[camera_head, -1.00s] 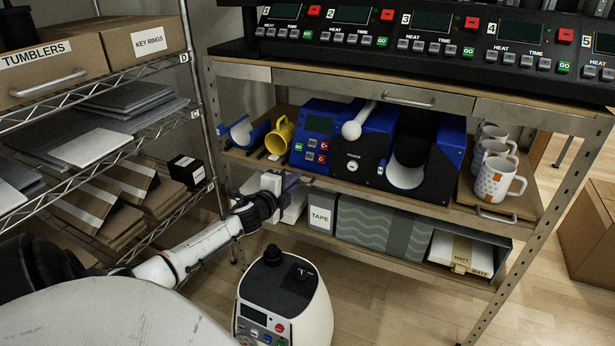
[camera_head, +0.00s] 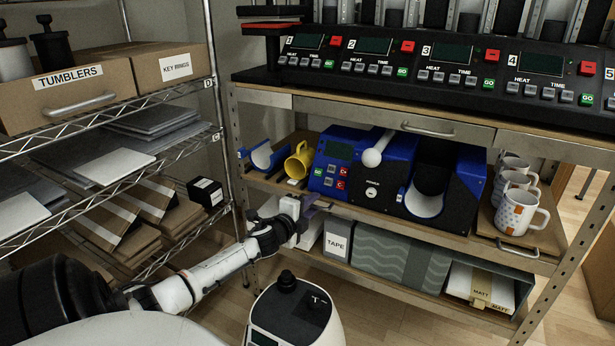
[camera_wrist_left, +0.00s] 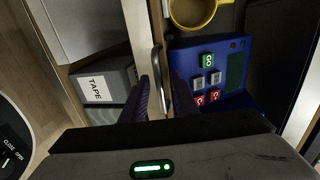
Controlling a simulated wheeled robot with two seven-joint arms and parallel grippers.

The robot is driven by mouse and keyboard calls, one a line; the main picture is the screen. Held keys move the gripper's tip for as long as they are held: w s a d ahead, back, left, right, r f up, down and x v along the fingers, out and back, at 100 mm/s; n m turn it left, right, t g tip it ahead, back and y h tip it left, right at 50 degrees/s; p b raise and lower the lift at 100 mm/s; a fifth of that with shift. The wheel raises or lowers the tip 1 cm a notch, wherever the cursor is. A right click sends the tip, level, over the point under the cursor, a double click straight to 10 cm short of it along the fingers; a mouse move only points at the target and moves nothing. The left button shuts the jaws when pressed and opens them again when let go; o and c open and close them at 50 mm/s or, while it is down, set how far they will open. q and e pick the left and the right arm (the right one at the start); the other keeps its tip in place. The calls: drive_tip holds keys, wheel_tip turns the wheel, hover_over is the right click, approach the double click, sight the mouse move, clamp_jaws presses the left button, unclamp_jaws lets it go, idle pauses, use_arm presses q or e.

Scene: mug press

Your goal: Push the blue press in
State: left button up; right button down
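The blue press (camera_head: 341,160) stands on the middle shelf of the metal rack, with a black and blue body, a white-knobbed lever and a small keypad. Its keypad side (camera_wrist_left: 212,78) shows in the left wrist view. My left gripper (camera_head: 312,208) is in front of the shelf's front edge, below the press's left part. In the left wrist view its two dark fingers (camera_wrist_left: 163,88) are apart. A silver handle (camera_wrist_left: 160,78) shows in the gap between them; I cannot tell whether they touch it. My right gripper is not in view.
A yellow mug (camera_head: 299,162) and a blue curved piece (camera_head: 263,157) stand left of the press, several white mugs (camera_head: 518,213) to its right. A grey TAPE box (camera_head: 337,240) is on the shelf below. A white rounded machine (camera_head: 297,320) stands in front; a wire rack is at left.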

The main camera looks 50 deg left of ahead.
use_arm(q)
drive_tip(key=p+v, duration=0.2)
drive_tip(key=v, duration=0.8)
